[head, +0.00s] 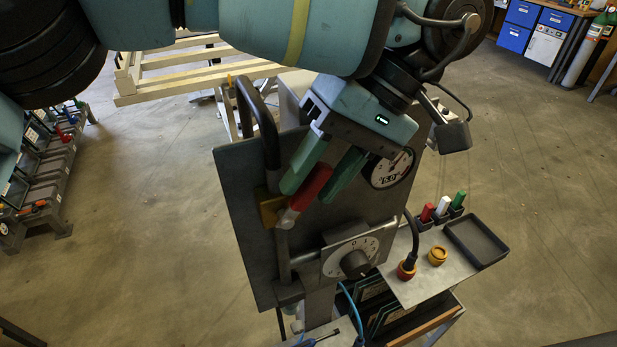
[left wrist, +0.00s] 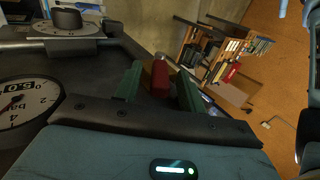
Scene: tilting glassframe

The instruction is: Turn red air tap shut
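The red air tap (head: 312,187) is on the front of a dark upright panel (head: 245,190), beside a brass-coloured block (head: 271,210). Its red lever slants, with a pale metal end at the lower left. My left gripper (head: 307,192) reaches down over it from above. Its two green fingers are spread, one on each side of the red lever. In the left wrist view the red lever (left wrist: 160,80) stands between the fingers, with space visible beside it, so the gripper looks open around it. My right gripper is not in view.
A pressure gauge (head: 392,168) sits right of the fingers, and a black dial knob (head: 355,264) below. A bent black hose (head: 262,120) rises close to the gripper's left. A side shelf (head: 425,275) holds coloured fittings and a black tray (head: 476,242).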

